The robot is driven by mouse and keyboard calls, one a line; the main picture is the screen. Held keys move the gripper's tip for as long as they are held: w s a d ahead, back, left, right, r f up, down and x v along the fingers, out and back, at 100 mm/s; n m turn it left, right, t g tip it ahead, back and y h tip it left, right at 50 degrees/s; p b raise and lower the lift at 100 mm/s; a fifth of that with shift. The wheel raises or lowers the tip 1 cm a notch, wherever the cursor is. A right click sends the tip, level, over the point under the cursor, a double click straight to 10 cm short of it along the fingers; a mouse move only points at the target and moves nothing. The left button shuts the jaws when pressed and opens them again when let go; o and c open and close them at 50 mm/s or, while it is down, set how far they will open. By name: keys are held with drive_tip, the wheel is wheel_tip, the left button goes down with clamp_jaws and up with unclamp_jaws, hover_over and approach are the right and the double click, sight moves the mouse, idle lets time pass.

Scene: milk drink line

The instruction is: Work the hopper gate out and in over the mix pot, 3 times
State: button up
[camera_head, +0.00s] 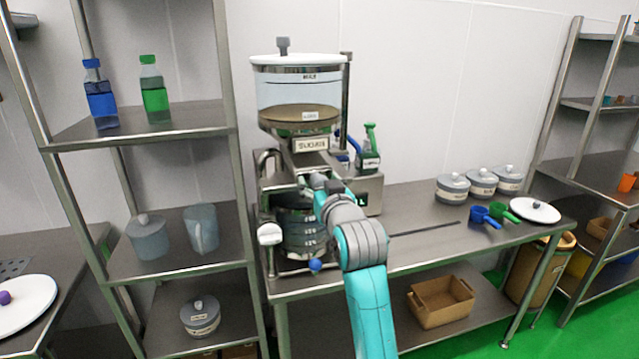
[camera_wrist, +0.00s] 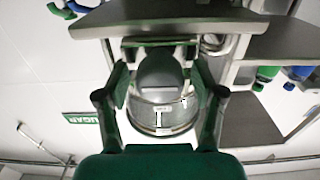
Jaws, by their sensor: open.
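The hopper (camera_head: 297,95) is a clear round bin with a white lid, holding a brown layer and carrying a label plate. The mix pot (camera_head: 305,240), a steel pot with marks on its side, stands below it. My gripper (camera_head: 312,184) is at the gap between hopper outlet and pot; my wrist partly hides that spot. In the wrist view, which is upside down, my gripper (camera_wrist: 161,82) has its fingers spread wide. A grey piece (camera_wrist: 162,72), perhaps the hopper gate's handle, lies between them with a gap on each side. The gate plate is hard to make out.
A steel rack (camera_head: 160,128) with bottles and jugs stands close on the left. Lidded tins (camera_head: 453,188), scoops (camera_head: 484,215) and a white lid (camera_head: 533,210) are on the bench's right. The bench middle is mostly clear.

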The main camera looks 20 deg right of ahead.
drive_tip(key=s, duration=1.1)
drive_tip(key=shift+s, duration=0.4)
idle(0.4)
drive_tip(key=shift+f, duration=0.1)
drive_tip(key=s+f+g, duration=0.1)
drive_tip(key=s+f, duration=0.8)
drive_tip(key=f, duration=0.4)
drive_tip(key=s+f+g, duration=0.1)
drive_tip(key=s+f, duration=0.8)
drive_tip(key=f, duration=0.4)
drive_tip(key=s+f, duration=0.2)
drive_tip(key=s, duration=1.3)
drive_tip(key=s+f+g, duration=0.1)
drive_tip(key=s+f, duration=0.2)
drive_tip(key=s, duration=1.3)
drive_tip(key=shift+f, duration=0.15)
